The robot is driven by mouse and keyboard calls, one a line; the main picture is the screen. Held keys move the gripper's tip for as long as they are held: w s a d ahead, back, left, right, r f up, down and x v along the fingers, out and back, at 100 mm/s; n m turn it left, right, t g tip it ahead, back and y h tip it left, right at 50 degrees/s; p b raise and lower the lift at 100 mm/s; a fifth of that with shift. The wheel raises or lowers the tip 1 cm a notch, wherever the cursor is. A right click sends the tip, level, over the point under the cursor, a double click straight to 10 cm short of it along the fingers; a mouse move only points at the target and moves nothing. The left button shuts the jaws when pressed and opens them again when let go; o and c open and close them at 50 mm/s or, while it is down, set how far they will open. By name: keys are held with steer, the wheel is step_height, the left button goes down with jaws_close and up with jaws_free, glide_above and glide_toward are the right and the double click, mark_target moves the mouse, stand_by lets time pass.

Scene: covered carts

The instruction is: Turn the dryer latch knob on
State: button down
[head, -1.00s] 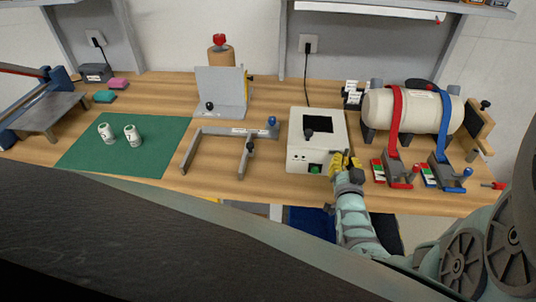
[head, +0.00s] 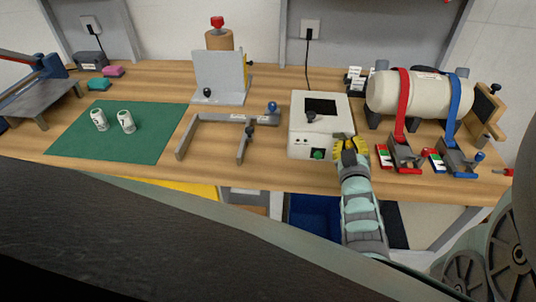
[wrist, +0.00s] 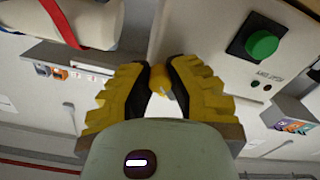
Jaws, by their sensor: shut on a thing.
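The dryer is a white box (head: 303,143) on the bench, right of the middle in the head view. It has a dark window on top, a black knob (head: 311,116) on its top and a green button (head: 318,154) on its front. The green button also shows in the wrist view (wrist: 262,44). My gripper (head: 346,148) has yellow fingers and is at the dryer's front right corner. In the wrist view my gripper (wrist: 160,84) is shut on a small orange-yellow knob (wrist: 159,79), apparently the latch knob. The fingers hide part of it, and its turn angle is unclear.
A cream tank (head: 420,93) with red and blue straps and lever clamps stands close on the right. A metal frame (head: 215,118) lies left of the dryer. A green mat (head: 120,145) with two white cans is farther left.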

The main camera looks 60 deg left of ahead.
steer(key=shift+s+a+r+n+b, duration=0.1)
steer(key=shift+n+b, duration=0.25)
steer(key=shift+n, duration=0.25)
steer(key=shift+a+n+b, duration=0.1)
steer(key=shift+n+b, duration=0.2)
steer(key=shift+n, duration=0.3)
steer(key=shift+d, duration=0.1)
steer(key=c, duration=0.8)
jaws_free()
steer(key=shift+c, duration=0.2)
steer(key=v, duration=1.2)
